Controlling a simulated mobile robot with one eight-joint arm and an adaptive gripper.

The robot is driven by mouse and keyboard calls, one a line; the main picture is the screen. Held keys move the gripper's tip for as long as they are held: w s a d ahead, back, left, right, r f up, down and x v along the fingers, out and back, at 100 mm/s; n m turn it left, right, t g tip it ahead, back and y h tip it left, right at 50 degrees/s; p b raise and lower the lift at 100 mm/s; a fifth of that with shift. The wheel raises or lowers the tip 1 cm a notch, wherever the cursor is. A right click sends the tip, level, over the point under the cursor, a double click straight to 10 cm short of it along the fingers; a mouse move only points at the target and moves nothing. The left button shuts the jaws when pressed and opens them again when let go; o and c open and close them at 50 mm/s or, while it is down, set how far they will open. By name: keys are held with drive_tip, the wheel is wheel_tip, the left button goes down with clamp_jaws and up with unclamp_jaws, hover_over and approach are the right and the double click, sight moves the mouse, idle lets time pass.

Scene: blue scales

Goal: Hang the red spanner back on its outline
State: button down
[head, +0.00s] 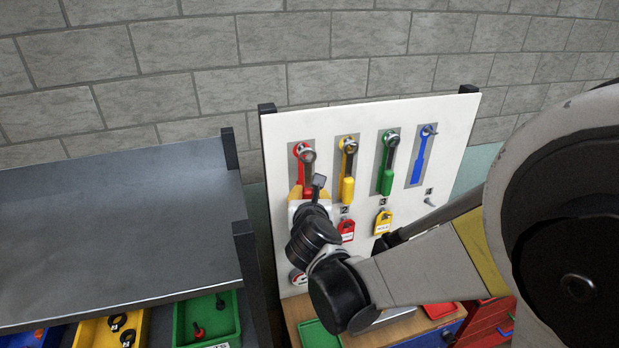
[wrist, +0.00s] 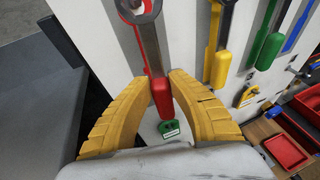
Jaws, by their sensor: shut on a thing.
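The red spanner (wrist: 161,98) has a grey ring end and shaft and a red handle. In the wrist view its handle is between the yellow fingers of my gripper (wrist: 163,76), which is shut on it. In the head view its ring end (head: 308,155) lies over the red outline (head: 299,147) at the left of the white board (head: 457,120). The spanner is roughly upright. I cannot tell whether its ring is around the peg. My gripper (head: 301,192) is in front of the board, and my wrist hides part of the handle.
A yellow spanner (head: 348,180) and a green spanner (head: 387,170) hang to the right. Beyond them is a blue outline (head: 420,160) with a peg. Red (head: 346,230) and yellow padlocks (head: 383,221) hang below. A grey shelf (head: 110,240) stands left, with coloured bins beneath.

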drive_tip(key=shift+w+a, duration=0.15)
drive_tip(key=shift+w, duration=0.35)
drive_tip(key=shift+w+a, duration=0.15)
drive_tip(key=shift+w, duration=0.35)
drive_tip(key=shift+w+a+f+b, duration=0.1)
drive_tip(key=shift+w+f+b, duration=0.35)
drive_tip(key=c, duration=1.2)
unclamp_jaws()
drive_tip(key=shift+c, duration=0.2)
drive_tip(key=s+d, duration=0.2)
drive_tip(key=s, duration=0.4)
drive_tip(key=shift+s+b, duration=0.3)
drive_tip(key=shift+s, duration=0.05)
idle(0.4)
